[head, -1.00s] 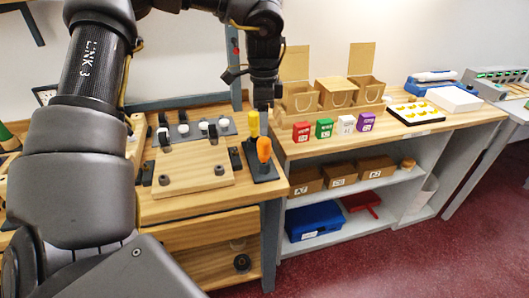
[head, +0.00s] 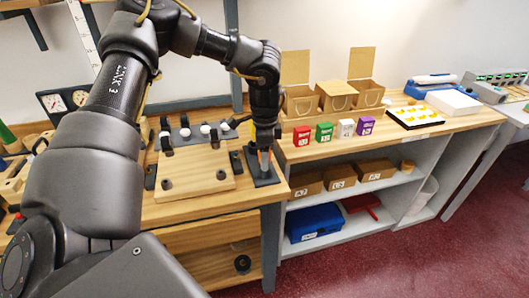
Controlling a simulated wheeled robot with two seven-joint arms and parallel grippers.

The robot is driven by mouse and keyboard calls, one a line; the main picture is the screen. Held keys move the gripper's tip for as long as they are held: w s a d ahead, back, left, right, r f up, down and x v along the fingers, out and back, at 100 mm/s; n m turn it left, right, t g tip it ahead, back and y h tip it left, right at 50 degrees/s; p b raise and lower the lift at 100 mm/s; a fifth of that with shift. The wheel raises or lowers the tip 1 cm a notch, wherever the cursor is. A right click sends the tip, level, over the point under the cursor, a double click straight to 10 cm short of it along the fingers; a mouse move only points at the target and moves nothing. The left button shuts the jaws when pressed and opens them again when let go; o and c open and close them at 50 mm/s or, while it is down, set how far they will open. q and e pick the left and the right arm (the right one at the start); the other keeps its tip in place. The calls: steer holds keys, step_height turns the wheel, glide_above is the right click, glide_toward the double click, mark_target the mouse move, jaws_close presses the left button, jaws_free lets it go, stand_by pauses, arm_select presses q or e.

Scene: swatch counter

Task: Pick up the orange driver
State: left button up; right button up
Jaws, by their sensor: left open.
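The orange driver (head: 264,158) stands in a dark holder (head: 261,179) at the right end of the wooden workbench. Only a small part of its orange handle shows, between and below the fingers of my left gripper (head: 265,151). My left gripper is open and points down over the driver, with its fingers around or just in front of the handle; I cannot tell whether they touch it. My right gripper is not in view.
A wooden board (head: 190,172) lies left of the holder. Red (head: 301,136), green (head: 324,131), white and purple boxes stand on the counter to the right, close to my gripper. Open cardboard boxes (head: 336,96) stand behind them. The counter's front strip is clear.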

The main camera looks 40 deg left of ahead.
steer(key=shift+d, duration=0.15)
arm_select(q)
steer(key=shift+c, duration=1.3)
steer(key=c, duration=0.8)
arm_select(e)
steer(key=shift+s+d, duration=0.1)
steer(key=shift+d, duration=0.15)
arm_select(q)
steer(key=shift+o, duration=0.2)
steer(key=shift+r, duration=0.1)
